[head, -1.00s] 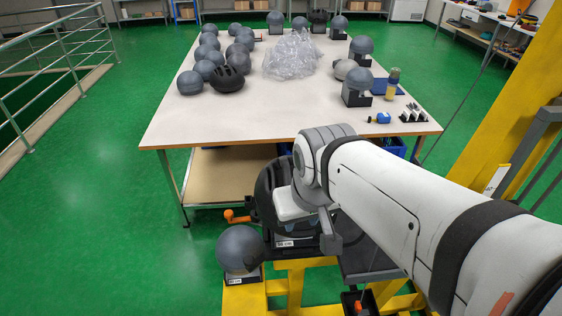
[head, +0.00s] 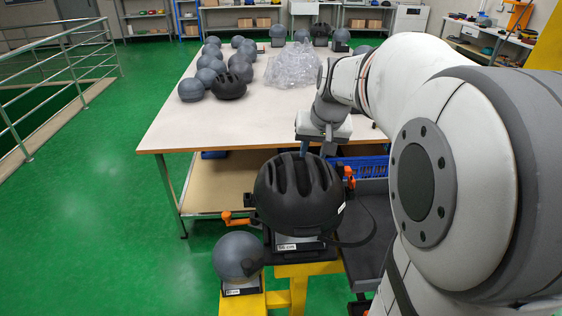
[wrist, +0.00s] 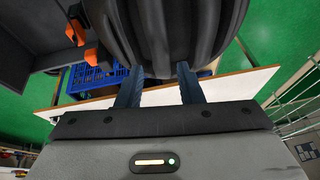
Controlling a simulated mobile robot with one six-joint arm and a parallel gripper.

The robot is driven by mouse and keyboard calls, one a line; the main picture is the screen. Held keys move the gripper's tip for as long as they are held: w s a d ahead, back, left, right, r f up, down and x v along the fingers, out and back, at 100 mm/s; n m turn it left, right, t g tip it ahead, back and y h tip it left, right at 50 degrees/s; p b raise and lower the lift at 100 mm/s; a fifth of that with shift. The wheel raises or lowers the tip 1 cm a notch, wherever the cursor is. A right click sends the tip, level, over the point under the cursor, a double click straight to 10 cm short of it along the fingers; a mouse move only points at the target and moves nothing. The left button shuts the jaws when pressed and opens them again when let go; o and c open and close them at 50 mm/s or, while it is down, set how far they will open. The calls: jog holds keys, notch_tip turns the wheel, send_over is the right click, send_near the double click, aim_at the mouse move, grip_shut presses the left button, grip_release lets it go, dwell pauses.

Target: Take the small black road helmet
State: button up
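A black vented road helmet (head: 298,192) sits on a stand with a white label on the near yellow frame, with orange clamps at its sides. In the wrist view the same ribbed black helmet (wrist: 165,35) fills the top middle. My gripper (head: 316,150) is just above and behind its far upper edge, fingers pointing down. In the wrist view its two fingers (wrist: 160,72) are apart, tips close to the shell; I cannot tell whether they touch it. Another black helmet (head: 229,87) lies on the table among grey headforms.
A long white-topped table (head: 205,125) carries several grey headforms (head: 192,90) and a heap of clear plastic (head: 293,66). A grey ball headform (head: 238,256) stands front left. A blue crate (head: 362,167) is below the table edge. Green floor is free at left.

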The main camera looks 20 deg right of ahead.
aim_at(311, 159)
jog(key=x, duration=0.3)
jog(key=shift+f, duration=0.2)
grip_shut()
jog(key=shift+r, duration=0.1)
